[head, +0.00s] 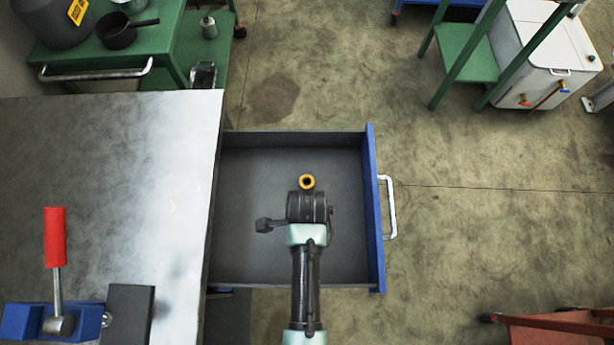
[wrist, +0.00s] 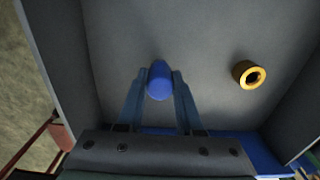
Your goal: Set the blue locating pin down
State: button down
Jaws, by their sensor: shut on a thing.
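The blue locating pin (wrist: 160,84) shows in the wrist view as a short rounded blue piece, seen nearly end-on. My gripper (wrist: 161,75) is shut on it, with one finger on each side. In the head view my wrist (head: 307,207) is over the open drawer (head: 250,262), and it hides the fingers and the pin. I cannot tell whether the pin touches the drawer floor.
A yellow ring-shaped part (head: 307,181) lies in the drawer just beyond my wrist; it also shows in the wrist view (wrist: 249,74). The drawer's walls surround my gripper. A workbench (head: 150,190) with a red-handled lever (head: 55,238) is at left.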

jog(key=c, duration=0.6)
grip_release()
jog(key=shift+f, duration=0.1)
jog(key=shift+o, duration=0.2)
notch_tip(320, 180, up, 12)
jog(key=p, duration=0.1)
jog(key=w+r+n+t, duration=0.5)
jog(key=w+r+t, duration=0.3)
jog(key=w+r, duration=0.9)
jog(key=w+r+n+t, duration=0.2)
jog(key=w+r+t, duration=0.1)
jog(key=r, duration=0.5)
jog(key=w+r+n+t, duration=0.2)
jog(key=r+t, duration=0.1)
jog(key=r, duration=0.5)
notch_tip(320, 180, up, 17)
jog(key=s+n+t, duration=0.2)
jog(key=n+t, duration=0.2)
jog(key=t, duration=0.2)
jog(key=s+r+n+t, duration=0.2)
jog(key=s+r, duration=0.3)
jog(key=r, duration=0.3)
jog(key=s+r+n+t, duration=0.3)
jog(key=s+r+t, duration=0.2)
jog(key=r, duration=0.4)
jog(key=shift+s+r, duration=0.2)
jog(key=shift+r, duration=0.1)
